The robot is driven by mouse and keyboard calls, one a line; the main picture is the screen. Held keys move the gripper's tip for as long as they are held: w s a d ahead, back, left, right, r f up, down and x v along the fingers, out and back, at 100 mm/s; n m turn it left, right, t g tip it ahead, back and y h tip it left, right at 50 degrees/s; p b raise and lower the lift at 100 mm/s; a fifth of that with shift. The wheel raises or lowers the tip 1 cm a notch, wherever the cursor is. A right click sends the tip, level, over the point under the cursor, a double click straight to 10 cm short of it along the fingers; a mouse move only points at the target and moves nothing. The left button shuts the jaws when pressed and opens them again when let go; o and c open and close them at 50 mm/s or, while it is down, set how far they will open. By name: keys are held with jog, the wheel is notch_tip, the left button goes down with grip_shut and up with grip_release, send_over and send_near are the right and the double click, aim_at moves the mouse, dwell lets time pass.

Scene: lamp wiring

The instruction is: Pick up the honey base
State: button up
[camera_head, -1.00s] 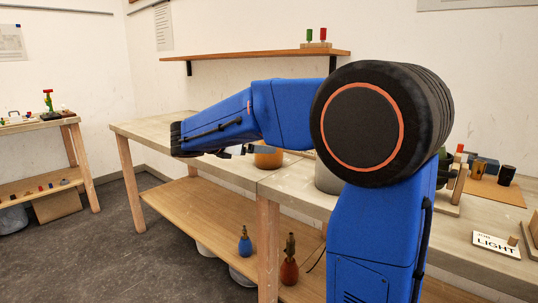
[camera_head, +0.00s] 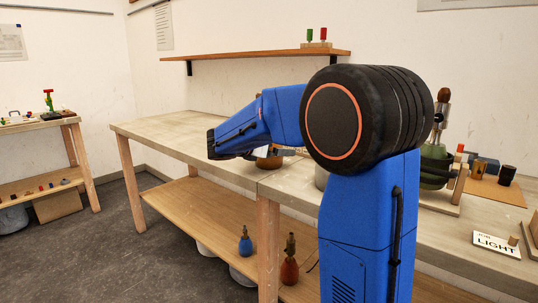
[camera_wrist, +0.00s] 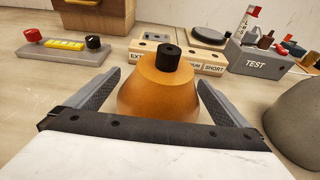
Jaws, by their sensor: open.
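The honey base (camera_wrist: 158,88) is an orange-brown, rounded cone with a black cylindrical socket on top. It stands upright on the worktable in the wrist view. My gripper (camera_wrist: 157,90) is open, with one grey finger on each side of the base. Small gaps seem to show between the fingers and the base; its lower front is hidden behind the gripper body. In the head view the base (camera_head: 269,162) is partly visible under my gripper (camera_head: 284,152), at the table's middle.
A grey rounded object (camera_wrist: 297,122) stands close on the right in the wrist view. Behind the base are wooden labelled blocks (camera_wrist: 207,59), a grey TEST box (camera_wrist: 257,61) and a board with red and black knobs (camera_wrist: 64,50). The table's left part (camera_head: 180,130) is clear.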

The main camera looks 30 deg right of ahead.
jog(key=shift+w+d+f, duration=0.15)
jog(key=shift+w+d, duration=0.05)
jog(key=shift+d, duration=0.3)
jog(key=shift+c, duration=0.6)
jog(key=c, duration=2)
